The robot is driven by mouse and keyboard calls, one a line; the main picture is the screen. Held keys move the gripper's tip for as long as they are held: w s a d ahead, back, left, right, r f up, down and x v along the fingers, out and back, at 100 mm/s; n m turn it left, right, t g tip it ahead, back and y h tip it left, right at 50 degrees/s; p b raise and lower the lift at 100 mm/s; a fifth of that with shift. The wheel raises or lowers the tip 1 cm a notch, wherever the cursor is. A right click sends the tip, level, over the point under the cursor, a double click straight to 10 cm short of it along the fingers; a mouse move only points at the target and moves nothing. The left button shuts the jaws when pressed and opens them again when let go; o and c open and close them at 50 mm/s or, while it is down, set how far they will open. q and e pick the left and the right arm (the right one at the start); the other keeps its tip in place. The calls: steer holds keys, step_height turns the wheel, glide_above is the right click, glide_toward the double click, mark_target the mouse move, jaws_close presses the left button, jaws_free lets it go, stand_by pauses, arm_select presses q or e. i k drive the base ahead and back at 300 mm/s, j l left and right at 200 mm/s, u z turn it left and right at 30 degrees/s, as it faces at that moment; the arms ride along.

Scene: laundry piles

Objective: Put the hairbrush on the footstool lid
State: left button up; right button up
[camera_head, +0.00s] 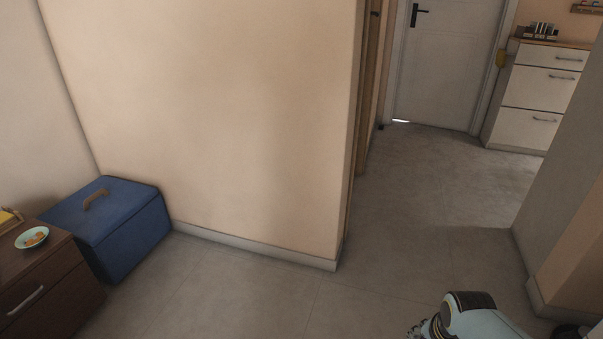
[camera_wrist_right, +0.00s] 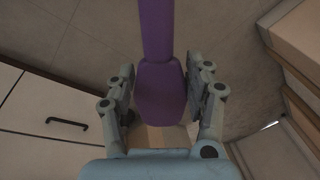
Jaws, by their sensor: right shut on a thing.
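The blue footstool (camera_head: 125,235) stands on the floor at the left in the head view, against the wall. Its blue lid (camera_head: 120,200) is closed and has a brown curved strap or handle on top. My right gripper (camera_wrist_right: 163,88) is shut on a purple object that looks like the hairbrush (camera_wrist_right: 158,85), its narrower part pointing up in the right wrist view. Part of my right arm shows at the bottom right of the head view, far from the footstool; the brush is hidden there. My left gripper is out of view.
A brown drawer cabinet (camera_head: 45,285) with a small bowl (camera_head: 32,238) stands beside the footstool. A wall corner (camera_head: 335,262) juts out in the middle. A white door (camera_head: 440,60) and white drawer unit (camera_head: 535,95) are at the back right. The floor between is clear.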

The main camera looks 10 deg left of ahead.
mark_target(115, 207)
steer(key=i+u, duration=0.45)
steer(key=i, duration=0.15)
steer(key=i+l+u, duration=0.25)
steer(key=i+u, duration=0.2)
steer(key=i, duration=0.15)
steer(key=i+j+u, duration=0.25)
steer(key=i+u, duration=0.65)
steer(key=i+l+u, duration=0.1)
steer(key=i+u, duration=0.3)
steer(key=i, duration=0.25)
steer(key=i+l+u, duration=0.3)
steer(key=i+u, duration=0.15)
steer(key=i, duration=0.05)
